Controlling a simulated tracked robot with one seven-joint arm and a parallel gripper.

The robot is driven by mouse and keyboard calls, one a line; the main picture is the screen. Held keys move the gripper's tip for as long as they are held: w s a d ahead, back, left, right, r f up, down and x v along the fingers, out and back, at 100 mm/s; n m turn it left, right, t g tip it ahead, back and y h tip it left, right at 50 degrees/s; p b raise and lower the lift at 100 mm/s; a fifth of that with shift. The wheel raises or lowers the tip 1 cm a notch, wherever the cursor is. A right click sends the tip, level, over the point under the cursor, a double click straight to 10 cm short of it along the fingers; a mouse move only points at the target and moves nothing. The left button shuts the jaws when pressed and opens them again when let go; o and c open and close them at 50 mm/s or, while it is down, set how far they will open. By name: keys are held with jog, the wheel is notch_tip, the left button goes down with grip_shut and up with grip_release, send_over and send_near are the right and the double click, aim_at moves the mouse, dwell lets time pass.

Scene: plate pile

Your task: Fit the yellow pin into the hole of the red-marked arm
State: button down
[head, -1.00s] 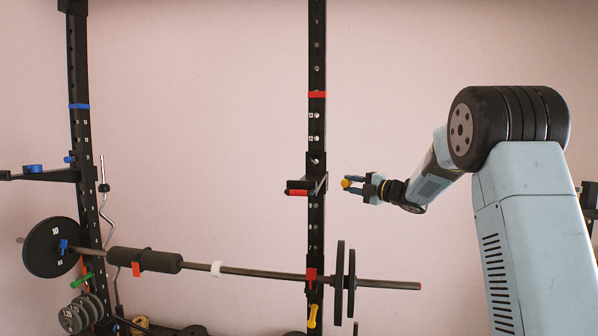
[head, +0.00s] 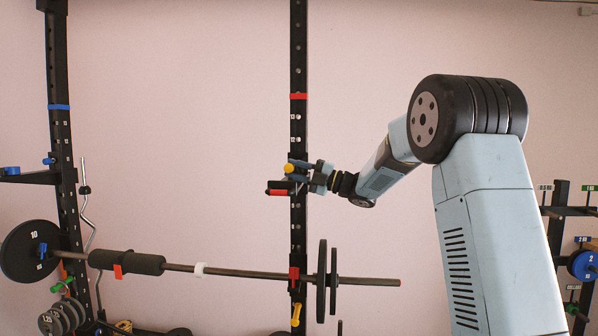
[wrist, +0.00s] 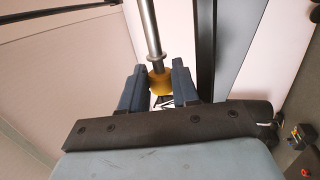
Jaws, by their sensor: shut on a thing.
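My gripper (head: 292,168) is shut on the yellow pin (head: 289,168) by its round knob. In the wrist view the yellow knob (wrist: 160,83) sits between the two blue-grey fingers, and its bare metal shaft (wrist: 152,32) points up the picture, away from the palm. In the head view the gripper is in front of the right upright, just above the red-marked arm (head: 278,192). The arm's hole and the pin's tip cannot be made out, and I cannot tell whether pin and arm touch.
The right upright (head: 299,60) carries a red band. A loaded barbell (head: 230,272) lies below, with black plates (head: 321,285) near the right upright. Another yellow-handled piece (head: 296,314) is low on that upright. A blue-marked arm (head: 30,177) is on the left upright.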

jog(key=shift+d, duration=0.1)
jog(key=shift+w+d, duration=0.1)
jog(key=shift+w, duration=0.35)
jog(key=shift+w+d, duration=0.25)
jog(key=shift+w, duration=1)
jog(key=shift+w+d, duration=0.25)
jog(key=shift+w, duration=0.95)
jog(key=shift+w, duration=0.1)
jog(key=shift+w+d, duration=0.25)
jog(key=shift+w, duration=1)
jog(key=shift+w+d, duration=0.25)
jog(key=shift+w, duration=1)
jog(key=shift+w+d, duration=0.25)
jog(key=shift+w, duration=1)
jog(key=c, duration=0.8)
grip_release()
jog(key=shift+o, duration=0.2)
